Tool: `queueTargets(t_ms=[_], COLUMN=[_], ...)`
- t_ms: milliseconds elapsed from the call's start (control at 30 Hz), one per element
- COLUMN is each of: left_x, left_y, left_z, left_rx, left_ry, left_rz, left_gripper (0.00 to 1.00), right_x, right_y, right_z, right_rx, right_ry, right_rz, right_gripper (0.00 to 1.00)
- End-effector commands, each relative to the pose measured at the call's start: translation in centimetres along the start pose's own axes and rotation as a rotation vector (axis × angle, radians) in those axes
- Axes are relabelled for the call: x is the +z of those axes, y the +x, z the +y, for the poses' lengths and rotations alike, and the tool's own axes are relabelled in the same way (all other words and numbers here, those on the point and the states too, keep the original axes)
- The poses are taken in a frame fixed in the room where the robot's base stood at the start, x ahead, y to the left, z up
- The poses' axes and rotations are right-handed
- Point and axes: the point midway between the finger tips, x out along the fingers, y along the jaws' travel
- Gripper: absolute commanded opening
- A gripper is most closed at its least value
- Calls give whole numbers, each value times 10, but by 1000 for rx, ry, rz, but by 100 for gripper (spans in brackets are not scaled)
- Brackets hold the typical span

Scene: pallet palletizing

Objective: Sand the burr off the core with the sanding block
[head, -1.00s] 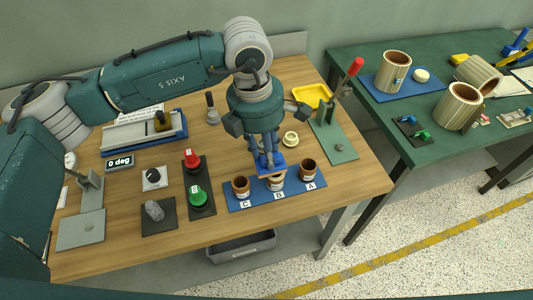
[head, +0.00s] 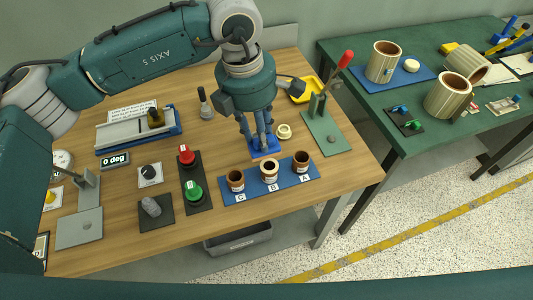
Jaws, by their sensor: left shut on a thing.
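Three small brown cores stand upright on a blue mat (head: 291,184) with labels: core C (head: 236,184) on the left, core B (head: 268,176) in the middle, core A (head: 301,165) on the right. Each has a white label on its side. My left gripper (head: 263,142) points down and is shut on the blue sanding block (head: 266,153), which has a tan lower edge. The block is just behind core B, apart from it, at or just above the wooden table; I cannot tell which. No burr can be made out at this size. My right gripper is out of view.
A cream ring (head: 284,131) lies right of the block. A green-based press with a red handle (head: 345,60) stands further right. Red (head: 187,156) and green (head: 194,192) buttons sit to the left. A yellow tray (head: 302,91) lies behind.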

Motion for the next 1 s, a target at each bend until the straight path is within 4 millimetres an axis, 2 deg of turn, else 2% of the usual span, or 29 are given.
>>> queueTargets(t_ms=[267,800,1000], left_x=[-1,-7,-7], left_y=[5,55,59], left_z=[0,0,0], left_rx=[0,0,0], left_ry=[0,0,0], left_rz=[0,-1,-1], left_gripper=[0,0,0], right_x=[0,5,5], right_y=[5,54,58], right_z=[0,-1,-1], right_rx=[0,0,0], right_ry=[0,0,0], right_rz=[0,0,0], right_gripper=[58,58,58])
